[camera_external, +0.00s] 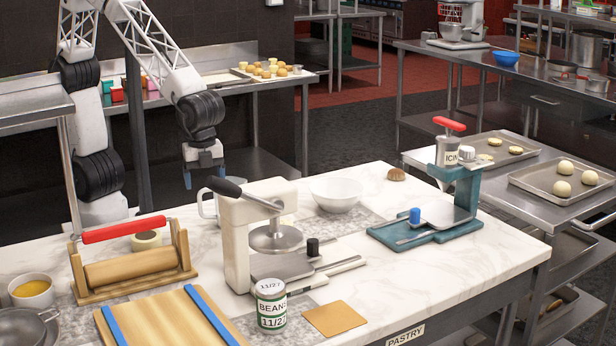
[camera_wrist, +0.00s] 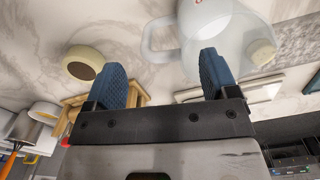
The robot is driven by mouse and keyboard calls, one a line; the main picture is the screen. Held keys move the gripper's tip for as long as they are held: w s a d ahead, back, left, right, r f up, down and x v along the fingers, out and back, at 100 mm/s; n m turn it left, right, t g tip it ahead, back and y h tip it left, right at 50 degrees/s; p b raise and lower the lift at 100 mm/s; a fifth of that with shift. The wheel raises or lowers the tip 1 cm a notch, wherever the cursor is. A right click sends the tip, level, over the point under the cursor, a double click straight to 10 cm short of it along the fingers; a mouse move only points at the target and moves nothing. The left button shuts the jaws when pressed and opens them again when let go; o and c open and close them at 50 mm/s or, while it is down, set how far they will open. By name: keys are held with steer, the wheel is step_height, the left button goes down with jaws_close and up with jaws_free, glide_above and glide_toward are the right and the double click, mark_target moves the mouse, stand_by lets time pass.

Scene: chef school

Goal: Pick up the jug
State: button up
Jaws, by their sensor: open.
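The jug (camera_wrist: 222,42) is whitish, with a loop handle on its left side in the wrist view. In the external view the jug (camera_external: 208,206) is mostly hidden behind the cream press; its handle side shows at the left. My gripper (camera_external: 204,172) is above the far edge of the marble table, just above and behind the jug. In the wrist view my gripper (camera_wrist: 162,80) has its two blue fingers spread with nothing between them. The handle lies ahead of the gap, and the right finger overlaps the jug's lower edge in the picture.
The cream press (camera_external: 236,235) stands directly in front of the jug. A white bowl (camera_external: 336,194) is to its right. A tape roll (camera_external: 147,240) and a wooden rolling press (camera_external: 132,268) are to the left. A bean can (camera_external: 271,305) and a teal press (camera_external: 455,205) are also on the table.

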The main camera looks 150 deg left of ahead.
steer(key=shift+f, duration=2.5)
steer(key=c, duration=1.1)
steer(key=shift+c, duration=0.2)
steer(key=shift+r, duration=0.35)
steer(key=shift+r, duration=1.35)
steer(key=shift+s+r, duration=0.1)
steer(key=shift+s, duration=0.1)
steer(key=s+d, duration=0.2)
steer(key=s, duration=0.5)
steer(key=s+d+r, duration=0.1)
steer(key=s+d, duration=0.2)
steer(key=s, duration=0.4)
steer(key=shift+s+d+r, duration=0.15)
steer(key=shift+d+r, duration=0.05)
steer(key=shift+d, duration=0.15)
steer(key=shift+s, duration=0.1)
